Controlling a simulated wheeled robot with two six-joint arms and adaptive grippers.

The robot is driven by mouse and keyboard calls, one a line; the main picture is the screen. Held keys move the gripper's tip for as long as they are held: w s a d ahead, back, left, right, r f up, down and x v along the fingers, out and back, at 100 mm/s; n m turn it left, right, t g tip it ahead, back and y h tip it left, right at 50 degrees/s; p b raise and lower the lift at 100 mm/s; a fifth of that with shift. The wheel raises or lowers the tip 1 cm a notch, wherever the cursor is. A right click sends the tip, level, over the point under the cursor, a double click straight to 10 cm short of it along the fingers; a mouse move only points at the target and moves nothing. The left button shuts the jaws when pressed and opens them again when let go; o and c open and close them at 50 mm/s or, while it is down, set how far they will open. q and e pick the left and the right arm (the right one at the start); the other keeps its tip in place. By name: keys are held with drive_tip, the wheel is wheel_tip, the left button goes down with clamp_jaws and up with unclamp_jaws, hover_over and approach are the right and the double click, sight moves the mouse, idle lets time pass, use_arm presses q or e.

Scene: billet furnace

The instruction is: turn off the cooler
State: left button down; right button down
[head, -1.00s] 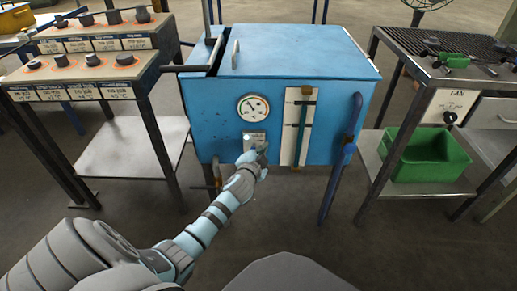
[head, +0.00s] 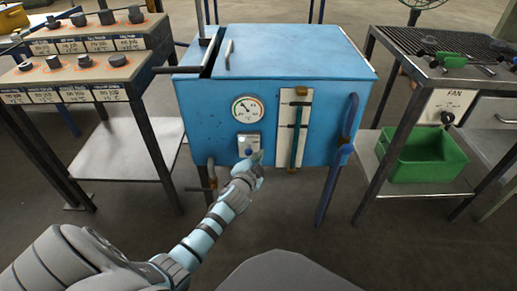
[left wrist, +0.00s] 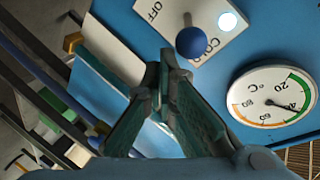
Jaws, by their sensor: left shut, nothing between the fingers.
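The blue cooler cabinet (head: 210,110) stands ahead, with a small switch plate (head: 249,140) on its front below a gauge. In the left wrist view the plate (left wrist: 215,45) reads "OFF" and partly "COOL". A lever with a blue ball knob (left wrist: 190,43) and a bright round whitish light (left wrist: 227,21) are on it. My left gripper (head: 257,156) is shut and empty at the plate's lower right. In the left wrist view its fingertips (left wrist: 165,72) are close to the ball; contact cannot be told. My right gripper is not in view.
A round °C gauge (head: 247,109) is above the plate, and a white sight-gauge panel (head: 293,128) is to its right. A blue-handled lever (head: 346,137) hangs at the cabinet's right edge. Knob panels (head: 85,75) stand left; a fan table (head: 446,105) with a green bin (head: 425,158) stands right.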

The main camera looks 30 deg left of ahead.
use_arm(q)
drive_tip(key=shift+a+f, duration=0.1)
drive_tip(key=shift+f, duration=0.05)
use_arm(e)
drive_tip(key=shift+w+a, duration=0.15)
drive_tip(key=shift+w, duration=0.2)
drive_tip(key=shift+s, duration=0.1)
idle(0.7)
